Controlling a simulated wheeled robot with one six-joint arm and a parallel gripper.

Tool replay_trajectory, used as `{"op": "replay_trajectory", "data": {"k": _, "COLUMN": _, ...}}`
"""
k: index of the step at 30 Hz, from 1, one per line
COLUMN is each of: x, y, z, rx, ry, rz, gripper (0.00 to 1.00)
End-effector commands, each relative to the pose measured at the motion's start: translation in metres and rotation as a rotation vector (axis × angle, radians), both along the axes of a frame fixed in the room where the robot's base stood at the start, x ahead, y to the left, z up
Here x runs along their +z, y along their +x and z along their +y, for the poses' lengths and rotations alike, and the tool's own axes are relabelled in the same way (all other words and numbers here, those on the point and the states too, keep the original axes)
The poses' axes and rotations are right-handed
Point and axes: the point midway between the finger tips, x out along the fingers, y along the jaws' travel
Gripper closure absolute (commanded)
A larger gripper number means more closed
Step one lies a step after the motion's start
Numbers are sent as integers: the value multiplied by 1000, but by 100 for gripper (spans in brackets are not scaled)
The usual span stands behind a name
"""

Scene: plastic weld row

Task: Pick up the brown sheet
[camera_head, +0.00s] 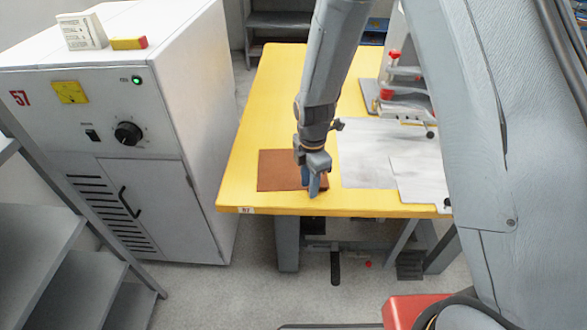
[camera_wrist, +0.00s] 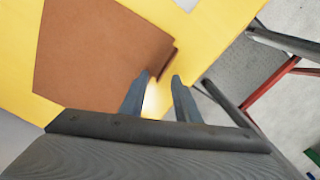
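The brown sheet (camera_head: 279,170) lies flat on the yellow table (camera_head: 268,110), near its front left edge. In the wrist view the brown sheet (camera_wrist: 95,50) fills the upper left, with a small darker raised piece at its right corner. My gripper (camera_head: 314,191) is over the right end of the sheet and hides part of it. In the wrist view my gripper (camera_wrist: 158,98) has its two fingers apart, with yellow table showing between them. One finger is close to the sheet's corner; I cannot tell whether it touches.
Pale grey sheets (camera_head: 375,155) lie on the table right of the brown sheet. A clamp device with red knobs (camera_head: 398,85) stands behind them. A white cabinet (camera_head: 110,120) stands left of the table. Grey shelves (camera_head: 60,250) are at the lower left.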

Motion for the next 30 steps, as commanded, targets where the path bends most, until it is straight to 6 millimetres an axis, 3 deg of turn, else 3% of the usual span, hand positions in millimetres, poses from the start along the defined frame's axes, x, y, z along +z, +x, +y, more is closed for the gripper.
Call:
{"op": "replay_trajectory", "data": {"k": 4, "x": 0, "y": 0, "z": 0, "rx": 0, "ry": 0, "rz": 0, "gripper": 72}}
{"op": "replay_trajectory", "data": {"k": 9, "x": 0, "y": 0, "z": 0, "rx": 0, "ry": 0, "rz": 0, "gripper": 100}}
{"op": "replay_trajectory", "data": {"k": 30, "x": 8, "y": 1, "z": 0, "rx": 0, "ry": 0, "rz": -1, "gripper": 100}}
